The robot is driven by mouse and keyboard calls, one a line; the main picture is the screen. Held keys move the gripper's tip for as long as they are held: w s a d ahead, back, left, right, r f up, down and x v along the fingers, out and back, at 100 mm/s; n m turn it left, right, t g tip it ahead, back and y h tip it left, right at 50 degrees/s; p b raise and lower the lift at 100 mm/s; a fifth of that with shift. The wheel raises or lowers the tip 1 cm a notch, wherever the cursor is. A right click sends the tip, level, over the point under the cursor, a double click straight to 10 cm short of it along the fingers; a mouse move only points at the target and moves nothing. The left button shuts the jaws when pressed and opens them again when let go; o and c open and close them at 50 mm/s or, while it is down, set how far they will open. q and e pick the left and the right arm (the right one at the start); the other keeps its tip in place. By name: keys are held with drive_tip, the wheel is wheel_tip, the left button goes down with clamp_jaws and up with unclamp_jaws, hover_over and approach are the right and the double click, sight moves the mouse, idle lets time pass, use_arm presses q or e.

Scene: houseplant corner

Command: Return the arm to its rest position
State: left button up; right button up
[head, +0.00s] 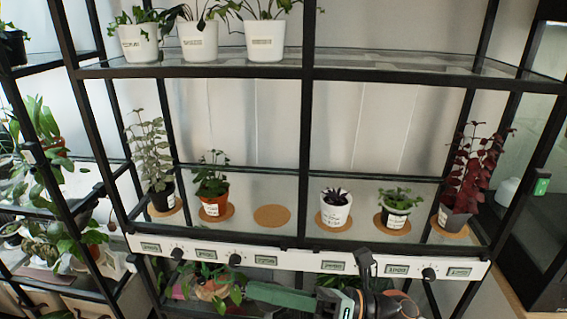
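My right arm comes in at the bottom of the head view, below the shelf's front rail. My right gripper (367,263) shows as a small dark shape in front of the white label rail (300,262). It is seen too small and end-on to tell whether its fingers are open or shut. I see nothing held in it. It is apart from the potted plants on the shelf above. My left gripper is not in the picture.
Several potted plants stand on cork mats on the middle shelf, including a white pot (335,212) and a terracotta pot (213,204). One cork mat (272,216) is bare. White pots (138,44) stand above. A black post (305,130) divides the rack. Leafy plants (205,283) sit below.

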drive_tip(key=w+d+f+m+t+h+p, duration=0.15)
drive_tip(key=d+f+m+t+h, duration=0.3)
drive_tip(key=m, duration=0.55)
drive_tip(key=w+d+f+m+t+h, duration=0.2)
drive_tip(key=d+f+m+t+h, duration=0.25)
drive_tip(key=m, duration=0.55)
drive_tip(key=w+d+f+m+t+h+p, duration=0.1)
drive_tip(key=d+f+m+t+h, duration=0.3)
drive_tip(key=m, duration=0.7)
drive_tip(key=s+d+f+m+g+h, duration=0.2)
drive_tip(key=s+f+m, duration=0.3)
drive_tip(key=f, duration=0.4)
drive_tip(key=s+d+f+m+g+h, duration=0.3)
drive_tip(key=s+d+f+m, duration=0.1)
drive_tip(key=s+f, duration=0.4)
drive_tip(key=shift+s+f+m+p, duration=0.2)
drive_tip(key=shift+f+m+p, duration=0.1)
drive_tip(key=shift+f+m, duration=0.4)
drive_tip(key=shift+r, duration=0.15)
